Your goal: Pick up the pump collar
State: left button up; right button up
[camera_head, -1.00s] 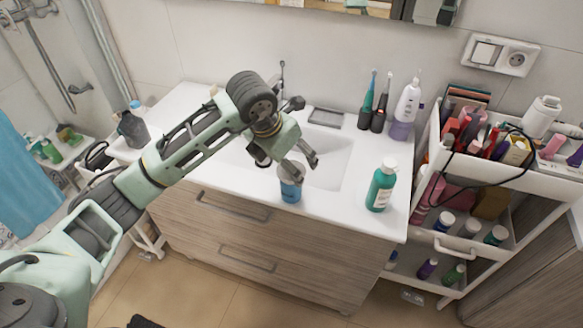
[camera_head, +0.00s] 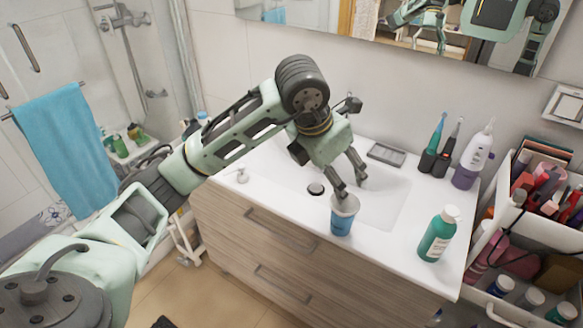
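A small white piece (camera_head: 242,175) with a short spout lies on the left of the white counter; it may be the pump collar, but it is too small to be sure. My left gripper is well to the right of the white piece. My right gripper is not in view.
A green bottle (camera_head: 438,238) with a white cap stands at the counter's right. Electric toothbrushes (camera_head: 437,155) and a white-purple device (camera_head: 473,160) stand behind it. A grey soap dish (camera_head: 386,153) is at the back. The cart (camera_head: 505,192) is crowded.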

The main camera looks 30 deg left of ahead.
aim_at(243, 180)
jog(key=u, duration=1.3)
